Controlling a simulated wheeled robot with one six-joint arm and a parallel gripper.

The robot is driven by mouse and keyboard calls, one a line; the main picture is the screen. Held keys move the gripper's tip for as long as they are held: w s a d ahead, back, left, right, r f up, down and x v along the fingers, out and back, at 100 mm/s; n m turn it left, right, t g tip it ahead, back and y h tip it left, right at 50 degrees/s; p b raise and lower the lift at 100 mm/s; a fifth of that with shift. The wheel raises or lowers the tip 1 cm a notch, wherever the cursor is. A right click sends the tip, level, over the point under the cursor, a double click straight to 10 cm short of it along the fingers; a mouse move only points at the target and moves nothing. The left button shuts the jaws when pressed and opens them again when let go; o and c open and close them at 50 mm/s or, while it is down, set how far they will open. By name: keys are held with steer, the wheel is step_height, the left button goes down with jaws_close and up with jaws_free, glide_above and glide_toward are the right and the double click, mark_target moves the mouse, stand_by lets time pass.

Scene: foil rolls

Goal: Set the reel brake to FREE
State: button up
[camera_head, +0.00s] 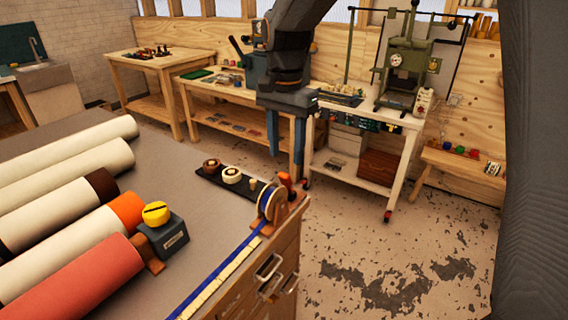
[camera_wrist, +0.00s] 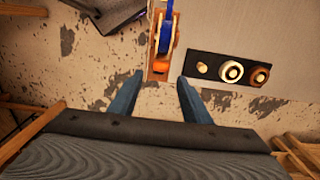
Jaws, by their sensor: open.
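The ribbon reel (camera_head: 268,203), wound with blue, stands in a wooden holder at the right corner of the grey-topped bench. An orange-tipped lever (camera_head: 287,182) rises beside it; I take this as the brake, but no FREE mark is readable. My gripper (camera_head: 285,165) is open and empty, its fingers pointing down above and behind the reel. In the wrist view the blue reel (camera_wrist: 165,32) is at top centre.
A dark tray (camera_head: 214,178) with several small spools lies just left of the reel. Large rolls (camera_head: 70,160) and a yellow-topped grey device (camera_head: 163,230) fill the bench's left. Drawers (camera_head: 262,275) are under the corner. Open floor (camera_head: 390,265) lies to the right.

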mark_target(286, 173)
step_height(286, 173, down, 8)
steer(key=shift+s+a+r+p, duration=0.1)
steer(key=shift+r+p, duration=0.15)
steer(key=shift+p, duration=0.7)
steer(key=shift+c, duration=0.5)
jaws_close()
